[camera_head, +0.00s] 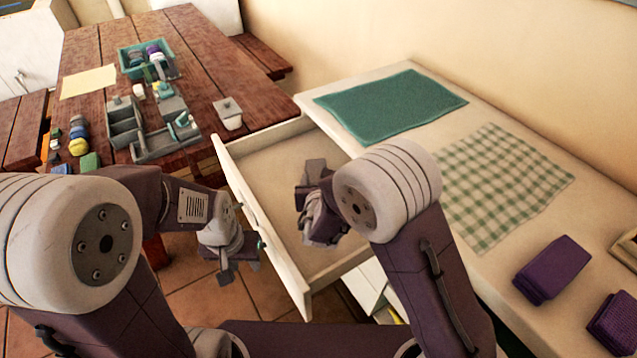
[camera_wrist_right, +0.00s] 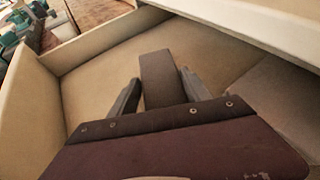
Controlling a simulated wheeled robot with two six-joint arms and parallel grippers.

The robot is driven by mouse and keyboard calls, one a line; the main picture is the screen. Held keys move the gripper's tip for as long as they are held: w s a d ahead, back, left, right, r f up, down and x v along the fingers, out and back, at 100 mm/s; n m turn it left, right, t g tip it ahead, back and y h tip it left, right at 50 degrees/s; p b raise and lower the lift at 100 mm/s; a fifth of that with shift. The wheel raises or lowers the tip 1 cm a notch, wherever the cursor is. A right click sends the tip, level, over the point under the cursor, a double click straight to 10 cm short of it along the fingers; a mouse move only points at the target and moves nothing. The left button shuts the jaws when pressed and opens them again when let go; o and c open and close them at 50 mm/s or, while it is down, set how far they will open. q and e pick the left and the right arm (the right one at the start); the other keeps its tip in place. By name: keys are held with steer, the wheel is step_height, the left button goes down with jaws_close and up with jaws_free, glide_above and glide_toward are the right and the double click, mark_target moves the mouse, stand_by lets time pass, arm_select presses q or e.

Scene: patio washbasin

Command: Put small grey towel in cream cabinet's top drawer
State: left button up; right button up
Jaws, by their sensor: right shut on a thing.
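The cream cabinet's top drawer (camera_head: 272,168) is pulled out, and its inside looks empty where I can see it. It also fills much of the right wrist view (camera_wrist_right: 95,85). My right gripper (camera_head: 312,178) is over the open drawer. In the right wrist view it is shut on the small grey towel (camera_wrist_right: 161,78), a dark folded strip between the two fingers. The drawer floor shows beyond the towel; I cannot tell whether they touch. My left gripper (camera_head: 239,272) is outside the drawer front, near its handle, with its fingers apart and nothing visible between them.
The cabinet top (camera_head: 388,82) holds a green mat (camera_head: 390,104), a checked cloth (camera_head: 505,185) and purple folded cloths (camera_head: 552,270).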

steer(key=shift+w+f, duration=0.1)
steer(key=shift+f, duration=0.05)
steer(key=shift+f, duration=0.2)
steer(key=o, duration=1.5)
steer(key=shift+o, duration=0.2)
steer(key=shift+r, duration=0.1)
steer(key=shift+r+p, duration=0.3)
steer(key=p+v, duration=0.1)
steer(key=v, duration=1.1)
steer(key=shift+f, duration=0.2)
